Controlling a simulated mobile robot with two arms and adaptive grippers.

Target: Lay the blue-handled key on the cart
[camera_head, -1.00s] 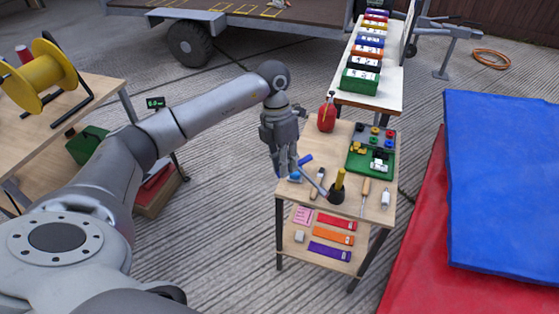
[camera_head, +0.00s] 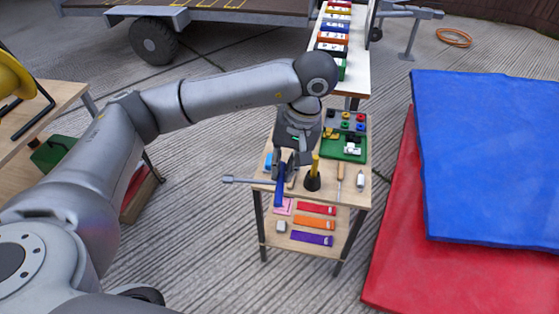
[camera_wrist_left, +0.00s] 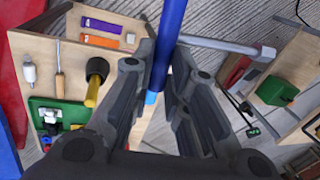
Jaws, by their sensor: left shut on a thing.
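The blue-handled key has a blue bar handle (camera_head: 279,187) and a grey metal shaft (camera_head: 250,181). My left gripper (camera_head: 286,172) is shut on the handle, near the front left corner of the cart top. The shaft points left, past the cart's edge. In the left wrist view the handle (camera_wrist_left: 168,40) runs up from between the fingers (camera_wrist_left: 160,75) and the shaft (camera_wrist_left: 222,45) sticks out right. The cart (camera_head: 345,199) is a wooden two-level stand with dark legs. I cannot tell whether the key touches its top. My right gripper is not in view.
A wooden-handled tool, a white-handled item (camera_head: 361,180) and a green tray (camera_head: 346,148) are further right. Colored strips (camera_head: 315,224) lie on the lower shelf. Blue and red mats (camera_head: 490,150) lie right.

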